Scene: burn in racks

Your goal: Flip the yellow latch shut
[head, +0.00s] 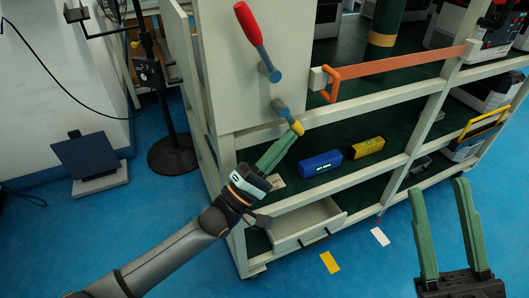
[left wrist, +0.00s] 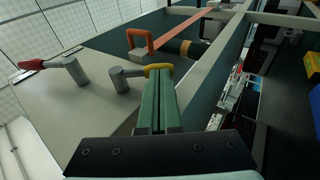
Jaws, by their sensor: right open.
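The yellow latch (head: 297,127) is a short lever with a yellow end on a grey-blue pivot, on the cream panel. In the head view it points down and to the right; it also shows in the left wrist view (left wrist: 157,67). My left gripper (head: 291,138) has its green fingers together, with the tips at the yellow end. In the left wrist view the fingertips (left wrist: 161,78) lie right by the yellow end, and contact is hard to tell. My right gripper (head: 438,188) is open and empty, at the lower right over the floor.
A red-handled lever (head: 248,24) sits above the latch on the same panel. An orange bar with a loop handle (head: 333,84) crosses the rack beside it. Blue (head: 320,163) and yellow (head: 369,147) boxes lie on the shelf below. An open drawer (head: 311,222) juts out low.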

